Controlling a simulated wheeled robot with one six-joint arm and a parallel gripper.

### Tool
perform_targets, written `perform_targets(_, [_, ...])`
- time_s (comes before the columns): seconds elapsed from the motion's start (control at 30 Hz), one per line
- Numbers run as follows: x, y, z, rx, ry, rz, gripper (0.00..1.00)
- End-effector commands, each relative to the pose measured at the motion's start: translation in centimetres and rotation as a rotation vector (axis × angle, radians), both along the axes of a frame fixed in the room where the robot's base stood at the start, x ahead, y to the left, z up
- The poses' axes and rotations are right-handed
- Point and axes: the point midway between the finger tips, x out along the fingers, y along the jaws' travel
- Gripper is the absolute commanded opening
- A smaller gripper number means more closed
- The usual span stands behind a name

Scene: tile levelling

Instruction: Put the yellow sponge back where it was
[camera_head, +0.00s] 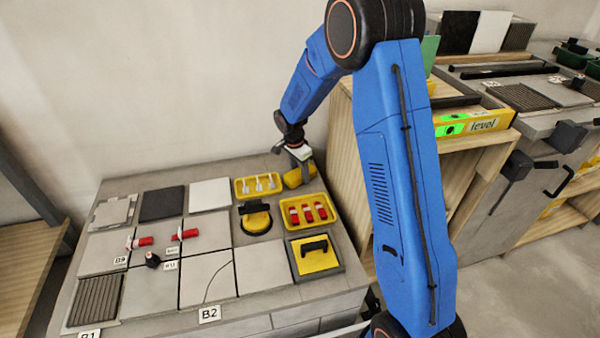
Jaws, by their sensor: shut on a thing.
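My gripper (299,160) is at the back right corner of the tiled bench, pointing down. It is shut on the yellow sponge (294,179), a yellow block with a grey part at its right. The sponge is at or just above the bench top; I cannot tell whether it touches. My gripper's fingers are small and partly hidden in this view.
A yellow tray with white pieces (244,189) lies just left of the sponge. A yellow tray with red pieces (284,222) lies in front. A round yellow tool (256,222) and a yellow float (318,262) are nearby. A wooden shelf (342,150) stands close right.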

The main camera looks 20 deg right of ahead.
Motion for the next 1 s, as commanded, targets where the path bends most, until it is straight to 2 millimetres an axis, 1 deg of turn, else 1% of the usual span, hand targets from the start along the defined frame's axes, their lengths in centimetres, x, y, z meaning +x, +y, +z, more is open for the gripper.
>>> perform_targets(0.07, [0.0,0.0,-0.2,0.0,0.0,0.0,0.21])
perform_targets(0.1, [0.0,0.0,-0.2,0.0,0.0,0.0,0.51])
perform_targets(0.17, [0.0,0.0,-0.2,0.0,0.0,0.0,0.65])
perform_targets(0.43, [0.0,0.0,-0.1,0.0,0.0,0.0,0.65])
perform_targets(0.57, [0.0,0.0,0.4,0.0,-0.001,0.0,0.65])
perform_targets(0.67, [0.0,0.2,1.5,0.0,-0.003,0.0,0.65])
perform_targets(0.77, [-0.1,0.5,3.2,0.001,-0.004,0.001,0.65])
perform_targets(1.0, [-0.4,1.1,7.9,0.001,-0.004,0.001,0.65])
